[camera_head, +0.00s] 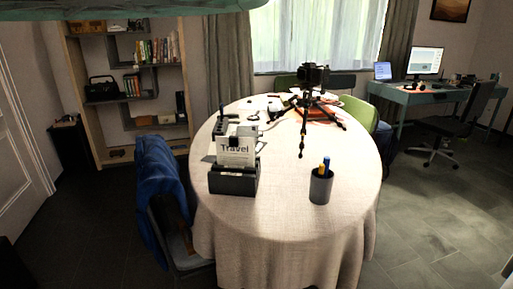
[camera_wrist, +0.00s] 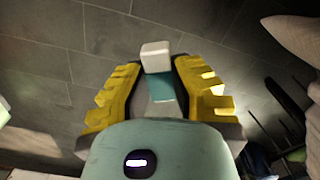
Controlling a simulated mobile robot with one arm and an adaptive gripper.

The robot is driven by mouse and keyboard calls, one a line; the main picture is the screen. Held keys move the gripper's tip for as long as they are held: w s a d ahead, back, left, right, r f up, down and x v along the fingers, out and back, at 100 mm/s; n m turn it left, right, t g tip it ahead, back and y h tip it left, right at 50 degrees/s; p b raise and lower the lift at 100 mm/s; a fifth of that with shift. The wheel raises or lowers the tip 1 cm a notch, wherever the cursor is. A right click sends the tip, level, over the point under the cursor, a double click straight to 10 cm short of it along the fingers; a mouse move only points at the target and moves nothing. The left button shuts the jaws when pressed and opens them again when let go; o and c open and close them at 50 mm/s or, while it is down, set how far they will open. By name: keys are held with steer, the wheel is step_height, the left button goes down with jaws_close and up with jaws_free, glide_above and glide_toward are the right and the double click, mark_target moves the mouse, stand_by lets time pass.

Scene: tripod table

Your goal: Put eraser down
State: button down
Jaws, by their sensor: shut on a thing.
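The eraser (camera_wrist: 157,58), with a white block end and a teal part, is between the yellow-padded fingers of my gripper (camera_wrist: 158,85) in the wrist view. My gripper is shut on it. Grey floor tiles show behind the eraser there. The eraser and the gripper fingers are not visible in the head view. The round table (camera_head: 285,225) with a pale cloth stands in the middle of the head view.
On the table are a black organizer (camera_head: 232,183) with a "Travel" card, a pen cup (camera_head: 321,187) and a camera tripod (camera_head: 304,110). The front of the tabletop is clear. A chair with a blue jacket (camera_head: 165,205) stands at the left.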

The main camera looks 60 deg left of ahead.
steer(key=shift+w+a+r+m+p, duration=0.2)
steer(key=shift+w+r+p, duration=1.05)
steer(key=shift+r+p, duration=3.85)
steer(key=shift+w+a+r+m+p, duration=0.25)
steer(key=shift+w+r+p, duration=1.6)
steer(key=shift+r, duration=5.85)
steer(key=shift+w+a+r+m+p, duration=0.1)
steer(key=shift+w+r+m+p, duration=0.4)
steer(key=shift+r+p, duration=4.9)
steer(key=s+a+r+p, duration=0.1)
steer(key=a+r+p, duration=0.2)
steer(key=r+p, duration=3)
step_height(320, 180, up, 25)
steer(key=shift+s+a, duration=0.15)
